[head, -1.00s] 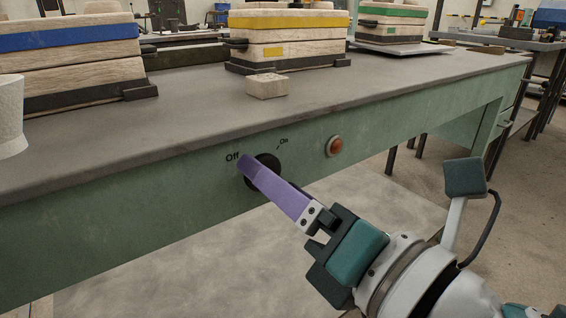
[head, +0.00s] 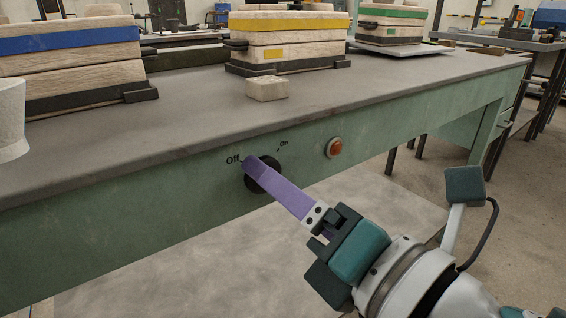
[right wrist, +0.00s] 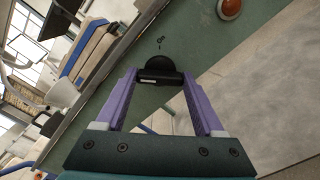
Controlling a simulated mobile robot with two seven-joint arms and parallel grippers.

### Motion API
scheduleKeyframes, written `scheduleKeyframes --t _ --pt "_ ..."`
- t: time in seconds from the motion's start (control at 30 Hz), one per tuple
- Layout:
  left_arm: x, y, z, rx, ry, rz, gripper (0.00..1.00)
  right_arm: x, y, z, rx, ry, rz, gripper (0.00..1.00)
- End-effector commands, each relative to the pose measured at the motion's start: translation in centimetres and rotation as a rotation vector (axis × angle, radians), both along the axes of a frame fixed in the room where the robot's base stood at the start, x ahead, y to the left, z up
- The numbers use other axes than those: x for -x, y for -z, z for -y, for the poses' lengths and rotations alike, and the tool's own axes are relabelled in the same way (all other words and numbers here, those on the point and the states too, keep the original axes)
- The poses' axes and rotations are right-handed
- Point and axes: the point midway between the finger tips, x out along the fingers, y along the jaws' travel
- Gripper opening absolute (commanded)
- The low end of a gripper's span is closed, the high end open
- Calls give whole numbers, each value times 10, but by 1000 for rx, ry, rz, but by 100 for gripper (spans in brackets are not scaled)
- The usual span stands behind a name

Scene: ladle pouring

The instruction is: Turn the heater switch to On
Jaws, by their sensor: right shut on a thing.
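The heater switch is a round black knob (head: 264,174) on the green front panel of the workbench. The label "Off" (head: 233,160) is at its upper left and "On" (head: 283,143) at its upper right. My right gripper (head: 250,163) has its purple fingers at the knob, covering part of it in the head view. In the right wrist view the black knob (right wrist: 160,68) shows its grip bar between the two fingertips, and the gripper is shut on it. The bar's exact pointing is hidden in the head view. My left gripper is not in view.
A round reddish lamp (head: 334,148) sits on the panel right of the switch. On the bench (head: 190,118) stand boxes with blue (head: 65,38), yellow (head: 290,22) and green (head: 392,12) bands, a small pale block (head: 267,88) and a white vessel (head: 10,120) at the left edge.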

Motion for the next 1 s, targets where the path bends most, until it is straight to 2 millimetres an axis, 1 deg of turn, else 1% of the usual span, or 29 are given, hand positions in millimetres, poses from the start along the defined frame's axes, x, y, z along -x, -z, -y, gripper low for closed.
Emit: scheduleKeyframes --t 1.0 --pt "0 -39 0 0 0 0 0 0 -2 0 -756 0 -550 14"
